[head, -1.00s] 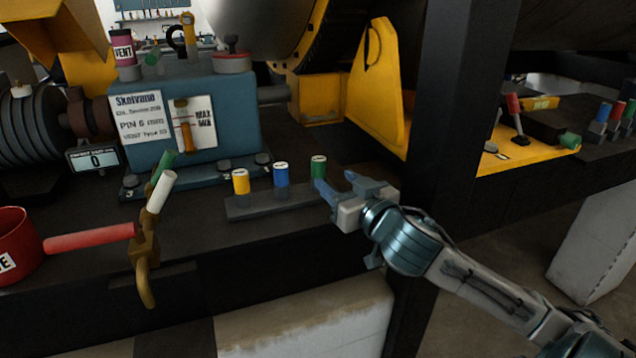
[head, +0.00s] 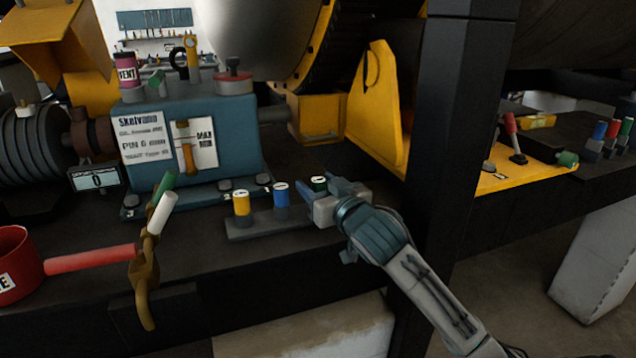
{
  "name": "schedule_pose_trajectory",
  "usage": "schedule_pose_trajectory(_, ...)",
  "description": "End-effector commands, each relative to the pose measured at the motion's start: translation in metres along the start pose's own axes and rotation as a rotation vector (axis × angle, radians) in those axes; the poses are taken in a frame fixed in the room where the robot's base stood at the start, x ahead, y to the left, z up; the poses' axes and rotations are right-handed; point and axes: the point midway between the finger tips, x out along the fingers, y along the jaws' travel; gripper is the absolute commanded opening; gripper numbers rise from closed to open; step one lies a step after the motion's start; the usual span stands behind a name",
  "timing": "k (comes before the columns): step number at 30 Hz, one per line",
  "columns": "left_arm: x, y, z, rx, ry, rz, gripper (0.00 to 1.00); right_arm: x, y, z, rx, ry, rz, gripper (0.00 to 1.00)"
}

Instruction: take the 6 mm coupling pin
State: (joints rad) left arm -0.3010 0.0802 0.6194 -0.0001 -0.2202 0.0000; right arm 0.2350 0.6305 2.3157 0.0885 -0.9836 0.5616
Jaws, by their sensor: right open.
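Three capped pins stand upright in a low dark rack (head: 240,233): a yellow pin (head: 241,204), a blue pin (head: 281,196) and a green pin (head: 319,184). Marks on their caps are too small to read, so I cannot tell which is the 6 mm one. My right gripper (head: 316,187) is open at the green pin, with one finger to each side of its cap in the picture. The fingers hide the lower part of that pin. I cannot tell whether they touch it. My left gripper is out of view.
A blue housing (head: 240,130) with a plate reading "PIN 6 mm" stands behind the rack. A black post (head: 455,130) rises close to the right of my right arm.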

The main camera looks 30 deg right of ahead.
Motion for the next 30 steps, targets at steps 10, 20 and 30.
schedule_pose_trajectory(10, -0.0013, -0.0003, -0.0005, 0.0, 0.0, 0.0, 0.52, 0.0042, -0.0001, 0.0007, -0.001, 0.0, 0.0, 0.45)
schedule_pose_trajectory(20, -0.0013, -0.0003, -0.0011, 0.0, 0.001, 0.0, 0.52, 0.004, -0.0001, 0.0005, -0.001, 0.001, -0.001, 0.0)
schedule_pose_trajectory(30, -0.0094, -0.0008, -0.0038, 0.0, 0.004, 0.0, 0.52, 0.0081, 0.0014, -0.0076, 0.0, 0.001, -0.001, 0.0)
